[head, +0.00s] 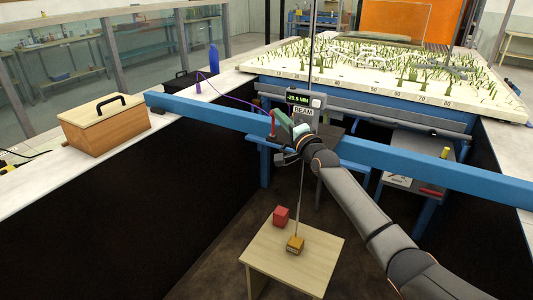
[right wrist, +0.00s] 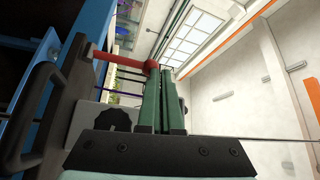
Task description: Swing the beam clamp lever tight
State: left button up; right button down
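The blue beam (head: 400,160) crosses the flume. On it sits a grey carriage with a lit readout (head: 304,99) showing -29.5 MM and a BEAM label. The red clamp lever (head: 273,122) stands at the carriage's left side. In the right wrist view the red lever (right wrist: 112,59) reaches across to a rounded red end beside the fingertips. My right gripper (head: 284,122) is at the lever; its green fingers (right wrist: 160,80) lie close together, with nothing clearly between them. Whether they touch the lever I cannot tell. My left gripper is not in view.
A thin rod hangs from the carriage to a yellowish block (head: 295,244) over a small wooden table (head: 300,264), beside a red cube (head: 281,215). A wooden box (head: 104,124) and blue bottle (head: 213,57) stand on the left ledge. A planted bed (head: 390,75) lies behind.

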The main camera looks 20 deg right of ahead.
jog(key=shift+w+d+r+m+g, duration=0.25)
jog(key=shift+d+r+m+g, duration=0.05)
jog(key=shift+m, duration=0.3)
jog(key=shift+d, duration=0.1)
